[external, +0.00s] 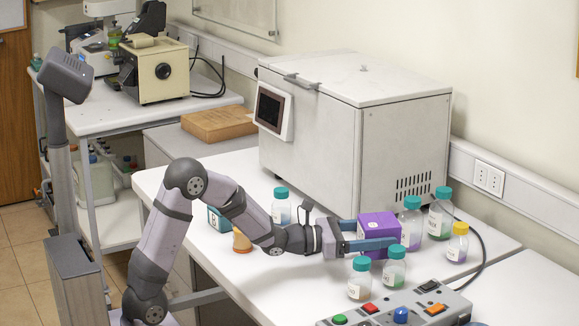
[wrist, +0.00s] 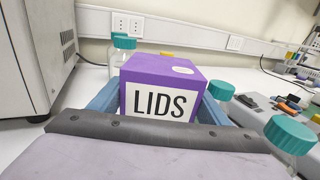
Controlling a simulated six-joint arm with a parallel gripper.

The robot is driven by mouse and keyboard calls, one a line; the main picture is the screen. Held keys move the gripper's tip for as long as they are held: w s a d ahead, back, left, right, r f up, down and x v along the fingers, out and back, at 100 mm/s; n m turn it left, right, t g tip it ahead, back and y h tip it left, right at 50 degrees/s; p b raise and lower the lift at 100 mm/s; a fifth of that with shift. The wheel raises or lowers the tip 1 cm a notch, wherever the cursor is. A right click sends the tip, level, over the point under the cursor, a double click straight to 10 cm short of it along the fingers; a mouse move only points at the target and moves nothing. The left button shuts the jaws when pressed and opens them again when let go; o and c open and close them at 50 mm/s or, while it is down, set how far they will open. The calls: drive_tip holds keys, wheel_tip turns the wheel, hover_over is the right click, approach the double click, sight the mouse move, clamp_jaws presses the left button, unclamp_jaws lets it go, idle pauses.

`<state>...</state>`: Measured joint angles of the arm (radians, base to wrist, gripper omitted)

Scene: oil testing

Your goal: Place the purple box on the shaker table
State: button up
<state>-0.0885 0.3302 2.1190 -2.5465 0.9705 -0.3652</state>
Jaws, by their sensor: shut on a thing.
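The purple box (external: 380,221) sits between the blue fingers of my gripper (external: 368,236), which is shut on it, above or at the white bench top among the bottles. In the wrist view the box (wrist: 160,70) fills the space between the fingers, upright, with a white "LIDS" label facing me. I cannot tell whether its underside touches the bench. I cannot tell for sure which thing is the shaker table; a grey unit with coloured buttons (external: 400,309) lies at the front edge of the picture, partly cut off.
Teal-lidded bottles (external: 440,213) and a yellow-lidded bottle (external: 457,243) stand right of the box. Two more teal-lidded bottles (external: 394,267) stand in front. A large white machine (external: 400,140) stands behind. An orange-brown container (external: 241,241) and another bottle (external: 281,207) stand near my arm.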

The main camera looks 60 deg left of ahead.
sight(361, 222)
drive_tip(key=shift+f, duration=1.75)
drive_tip(key=shift+f+b, duration=0.3)
drive_tip(key=shift+b, duration=0.05)
drive_tip(key=o, duration=1.2)
drive_tip(key=shift+c, duration=0.2)
drive_tip(key=shift+r, duration=0.2)
drive_tip(key=shift+r+p, duration=0.15)
drive_tip(key=shift+p, duration=0.3)
drive_tip(key=b+v, duration=0.1)
drive_tip(key=v, duration=0.4)
drive_tip(key=shift+s+a, duration=0.15)
wheel_tip(361, 222, up, 5)
drive_tip(key=shift+r, duration=0.9)
